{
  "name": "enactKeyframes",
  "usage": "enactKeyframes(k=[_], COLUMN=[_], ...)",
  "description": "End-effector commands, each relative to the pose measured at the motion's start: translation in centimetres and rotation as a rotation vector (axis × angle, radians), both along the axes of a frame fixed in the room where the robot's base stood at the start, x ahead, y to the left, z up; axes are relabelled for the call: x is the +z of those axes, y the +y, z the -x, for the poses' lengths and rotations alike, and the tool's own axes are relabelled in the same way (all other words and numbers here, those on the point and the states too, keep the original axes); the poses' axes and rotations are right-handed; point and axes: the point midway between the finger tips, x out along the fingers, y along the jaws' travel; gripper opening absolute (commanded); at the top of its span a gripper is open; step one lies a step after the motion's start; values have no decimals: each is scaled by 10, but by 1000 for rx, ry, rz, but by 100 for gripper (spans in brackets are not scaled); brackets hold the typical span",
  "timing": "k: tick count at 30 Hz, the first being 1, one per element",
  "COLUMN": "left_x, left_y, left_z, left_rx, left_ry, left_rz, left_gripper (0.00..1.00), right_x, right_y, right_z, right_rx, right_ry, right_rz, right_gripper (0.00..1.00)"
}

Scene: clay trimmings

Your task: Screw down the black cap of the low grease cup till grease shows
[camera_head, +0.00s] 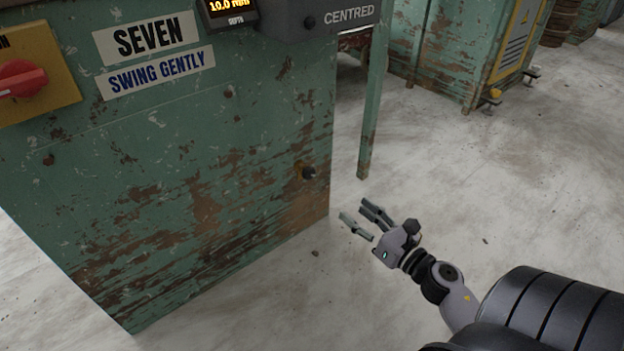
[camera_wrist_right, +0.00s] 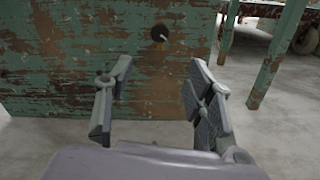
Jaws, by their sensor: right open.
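The low grease cup's black cap (camera_head: 309,172) sticks out of the worn green machine panel (camera_head: 200,130), low near its right edge. In the right wrist view the cap (camera_wrist_right: 159,33) shows as a round black knob with a light mark, above a brown stain. It lies beyond and between my fingers. My right gripper (camera_head: 362,220) is open and empty, to the right of the cap and lower in the head view, apart from it. In the right wrist view both fingers of the gripper (camera_wrist_right: 155,95) are spread wide. No grease is visible at this size. My left gripper is out of view.
A green leg (camera_head: 373,110) stands just right of the panel. A red knob on a yellow plate (camera_head: 30,80) and the SEVEN sign (camera_head: 148,38) are on the panel at upper left. Grey floor (camera_head: 540,190) is clear on the right.

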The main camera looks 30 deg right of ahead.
Motion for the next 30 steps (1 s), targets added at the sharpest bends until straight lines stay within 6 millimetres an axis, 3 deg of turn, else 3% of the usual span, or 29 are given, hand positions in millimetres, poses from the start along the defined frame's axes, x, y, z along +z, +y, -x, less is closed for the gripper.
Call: enactKeyframes(k=[5, 21, 30], left_x=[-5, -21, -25], left_y=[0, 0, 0], left_z=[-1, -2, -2], left_rx=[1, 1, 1], left_ry=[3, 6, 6], left_rz=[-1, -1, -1], left_gripper=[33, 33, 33], right_x=[1, 1, 0], right_y=[2, 10, 13], right_z=[-27, -141, -167], right_rx=[3, -2, -3], right_ry=[-3, -2, 0], right_rz=[2, -3, -6], right_gripper=[49, 49, 49])
